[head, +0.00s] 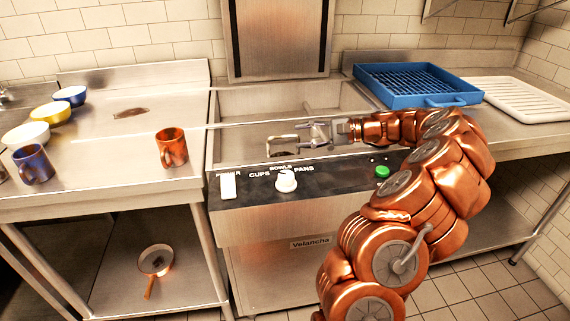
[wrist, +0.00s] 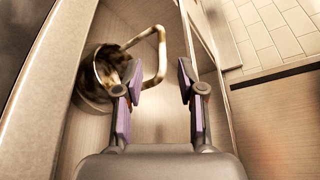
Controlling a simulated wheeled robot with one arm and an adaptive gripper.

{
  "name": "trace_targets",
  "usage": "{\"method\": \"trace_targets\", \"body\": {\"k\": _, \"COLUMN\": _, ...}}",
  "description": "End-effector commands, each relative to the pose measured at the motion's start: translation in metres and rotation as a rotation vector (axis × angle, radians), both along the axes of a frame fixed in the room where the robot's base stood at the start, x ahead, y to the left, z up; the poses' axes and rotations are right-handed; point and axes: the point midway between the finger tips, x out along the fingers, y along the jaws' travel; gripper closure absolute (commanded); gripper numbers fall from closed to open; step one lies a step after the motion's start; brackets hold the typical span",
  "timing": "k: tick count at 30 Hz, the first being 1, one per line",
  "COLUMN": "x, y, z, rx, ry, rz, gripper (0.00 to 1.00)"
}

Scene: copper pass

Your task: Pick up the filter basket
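The filter basket (wrist: 91,88) sits low in the sink-like well of the machine, at the left in the wrist view. It is a round dark metal piece with a bent loop handle (wrist: 161,50). In the head view the pale handle (head: 283,139) shows just left of my fingertips; the basket body is hard to make out there. My gripper (head: 310,133) reaches into the well from the right. In the wrist view my gripper (wrist: 161,80) is open and empty. The handle's near end passes by the left finger, and its right side shows between the fingertips; whether it touches is unclear.
The well's metal walls stand close around my gripper, with the raised hood (head: 278,40) behind. The control panel (head: 290,180) is in front. An orange mug (head: 172,147) stands left. A blue rack (head: 415,83) and white drainer (head: 520,96) lie right.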

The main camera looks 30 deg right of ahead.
Motion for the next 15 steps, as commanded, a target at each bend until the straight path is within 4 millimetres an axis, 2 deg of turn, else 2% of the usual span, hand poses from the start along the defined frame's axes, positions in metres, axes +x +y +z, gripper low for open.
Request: {"method": "trace_targets", "body": {"k": 15, "x": 0.033, "y": 0.040, "z": -0.008, "rx": 0.000, "ry": 0.001, "rz": 0.004, "gripper": 0.61}}
